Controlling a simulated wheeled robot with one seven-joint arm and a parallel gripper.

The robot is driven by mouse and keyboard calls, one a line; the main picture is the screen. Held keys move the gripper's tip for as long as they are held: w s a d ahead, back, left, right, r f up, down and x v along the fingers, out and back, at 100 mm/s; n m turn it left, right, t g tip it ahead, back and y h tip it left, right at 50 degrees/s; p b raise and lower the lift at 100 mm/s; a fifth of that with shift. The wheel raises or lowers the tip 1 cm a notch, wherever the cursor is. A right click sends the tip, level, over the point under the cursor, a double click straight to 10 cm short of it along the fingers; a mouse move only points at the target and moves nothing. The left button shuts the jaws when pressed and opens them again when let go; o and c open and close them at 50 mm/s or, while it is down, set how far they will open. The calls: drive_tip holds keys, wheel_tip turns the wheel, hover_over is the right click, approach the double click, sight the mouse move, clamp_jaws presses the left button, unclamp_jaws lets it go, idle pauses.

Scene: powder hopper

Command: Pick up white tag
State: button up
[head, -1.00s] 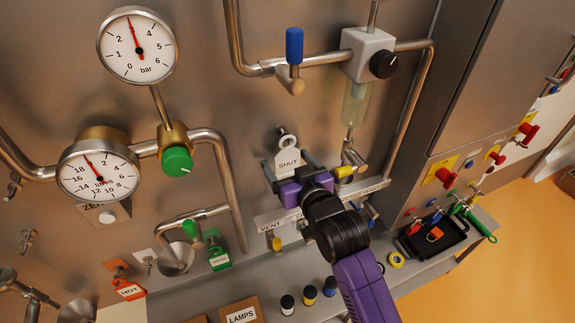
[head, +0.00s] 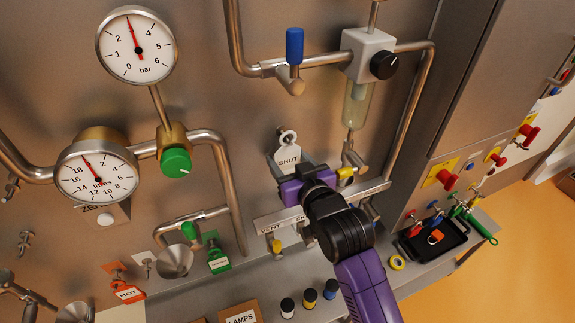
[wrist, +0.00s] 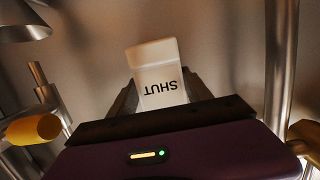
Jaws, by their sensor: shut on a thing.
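The white tag (head: 288,157) reads SHUT and stands upright against the steel wall in the head view. A ring or hook shows at its top. My gripper (head: 291,174) is at the tag's lower part, with its fingers on either side of it. In the wrist view the white tag (wrist: 157,75) sits between the two dark fingers of my gripper (wrist: 160,98), its lettering upside down. My gripper is shut on the tag. The tag's lower end is hidden behind the gripper body. I cannot tell whether the tag still hangs on its hook.
A rail with a VENT label (head: 270,228) runs just below my gripper. A yellow-ended lever (head: 345,173) is close at its right. A glass bowl (head: 357,105) and pipes stand above right. The ledge below holds several small jars (head: 309,298) and a LAMPS box (head: 240,314).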

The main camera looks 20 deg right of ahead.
drive_tip(key=s+b, duration=0.3)
drive_tip(key=s, duration=1.4)
drive_tip(key=shift+s+r, duration=0.15)
drive_tip(key=shift+s, duration=0.2)
drive_tip(key=shift+r+p, duration=0.35)
drive_tip(key=shift+p, duration=0.1)
drive_tip(key=s+p, duration=0.4)
drive_tip(key=s, duration=0.3)
drive_tip(key=shift+s+p, duration=0.25)
drive_tip(key=shift+p, duration=0.05)
idle(0.8)
